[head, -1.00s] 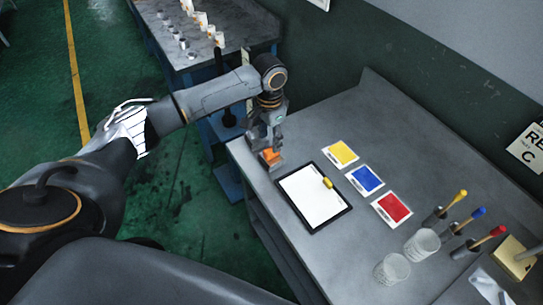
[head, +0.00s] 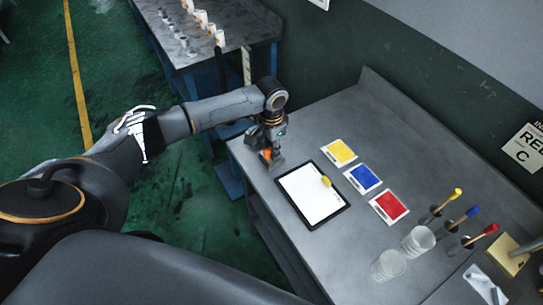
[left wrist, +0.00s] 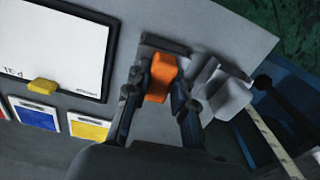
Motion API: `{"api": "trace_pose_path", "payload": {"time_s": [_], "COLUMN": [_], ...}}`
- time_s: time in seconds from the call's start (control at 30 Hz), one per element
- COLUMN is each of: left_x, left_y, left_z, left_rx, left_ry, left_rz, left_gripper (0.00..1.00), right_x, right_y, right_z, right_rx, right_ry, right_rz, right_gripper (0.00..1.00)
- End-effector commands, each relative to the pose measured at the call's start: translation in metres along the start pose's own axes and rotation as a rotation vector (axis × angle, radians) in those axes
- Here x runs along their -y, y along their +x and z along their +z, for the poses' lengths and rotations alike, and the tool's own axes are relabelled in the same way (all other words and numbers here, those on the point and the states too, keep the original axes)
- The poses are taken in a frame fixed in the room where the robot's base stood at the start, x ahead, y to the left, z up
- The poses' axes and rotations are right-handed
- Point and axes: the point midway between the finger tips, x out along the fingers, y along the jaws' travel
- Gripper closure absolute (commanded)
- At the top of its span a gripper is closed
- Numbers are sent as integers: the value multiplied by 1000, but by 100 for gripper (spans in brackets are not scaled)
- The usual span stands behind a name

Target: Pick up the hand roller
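The hand roller has an orange handle (head: 267,153), on the near left corner of the grey table, with a grey part beside it (head: 277,163). In the left wrist view the orange handle (left wrist: 160,78) stands out between my fingers. My left gripper (head: 265,145) is low over it and hides part of it. In the left wrist view my left gripper's two fingers (left wrist: 158,88) are apart, one on each side of the handle. I cannot tell whether they touch it. My right gripper is not in view.
A white board with a black frame (head: 311,194) and yellow piece lies beside the roller. Yellow (head: 339,152), blue (head: 363,178) and red (head: 389,207) cards, clear cups (head: 418,241) and coloured-handled tools lie farther right. Another table (head: 205,52) stands behind.

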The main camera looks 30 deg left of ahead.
Motion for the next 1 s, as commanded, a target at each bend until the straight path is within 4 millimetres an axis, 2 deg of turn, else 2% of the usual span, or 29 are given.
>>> {"api": "trace_pose_path", "payload": {"time_s": [0.33,0.47,0.63,1.0], "left_x": [0,0,0,-30], "left_y": [1,-5,-26,-88], "left_z": [1,1,0,40], "left_rx": [4,2,-3,-2], "left_ry": [0,0,2,4], "left_rz": [0,0,0,-1], "left_gripper": [100,100,100,100], "right_x": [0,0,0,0], "right_y": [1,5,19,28], "right_z": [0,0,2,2], "right_rx": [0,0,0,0], "right_ry": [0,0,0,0], "right_rz": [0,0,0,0], "right_gripper": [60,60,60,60]}}
